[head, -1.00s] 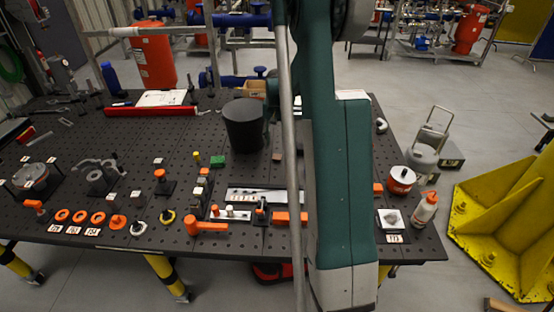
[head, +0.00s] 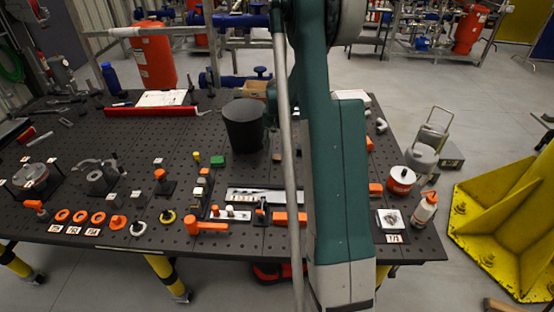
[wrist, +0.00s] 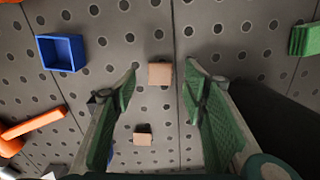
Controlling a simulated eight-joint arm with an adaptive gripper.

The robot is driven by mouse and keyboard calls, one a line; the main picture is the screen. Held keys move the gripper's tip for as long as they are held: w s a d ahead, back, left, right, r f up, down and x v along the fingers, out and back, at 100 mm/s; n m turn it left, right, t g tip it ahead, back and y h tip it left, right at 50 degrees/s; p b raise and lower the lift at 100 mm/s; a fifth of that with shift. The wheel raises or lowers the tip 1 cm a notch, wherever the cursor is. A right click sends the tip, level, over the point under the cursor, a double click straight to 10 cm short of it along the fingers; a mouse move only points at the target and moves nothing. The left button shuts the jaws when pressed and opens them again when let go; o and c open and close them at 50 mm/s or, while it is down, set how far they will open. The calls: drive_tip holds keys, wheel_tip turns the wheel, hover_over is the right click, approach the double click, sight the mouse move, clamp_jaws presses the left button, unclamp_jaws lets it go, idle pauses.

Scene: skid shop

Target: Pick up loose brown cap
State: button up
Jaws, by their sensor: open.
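Two small brown pieces lie on the dark perforated table in the wrist view. One brown block (wrist: 160,73) is ahead, between the fingertip ends as seen from above. A second brown piece (wrist: 143,134) shows lower, between the fingers. I cannot tell which is the loose cap. My gripper (wrist: 159,84) is open, its green-padded fingers apart, with nothing seen held. Its height above the table is hard to judge. In the head view a small brown piece (head: 277,156) lies right of the black cylinder; my arm link hides the gripper and the table behind it.
In the wrist view a blue open box (wrist: 61,53) lies left, an orange part (wrist: 32,126) lower left and a green block (wrist: 305,40) upper right. In the head view a black cylinder (head: 244,126) stands mid-table. A red-and-white pot (head: 401,180) and bottle (head: 424,209) stand right.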

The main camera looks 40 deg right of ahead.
sight(277, 158)
drive_tip(key=shift+f, duration=0.1)
drive_tip(key=shift+f, duration=2.5)
drive_tip(key=shift+c, duration=0.4)
drive_tip(key=c, duration=0.7)
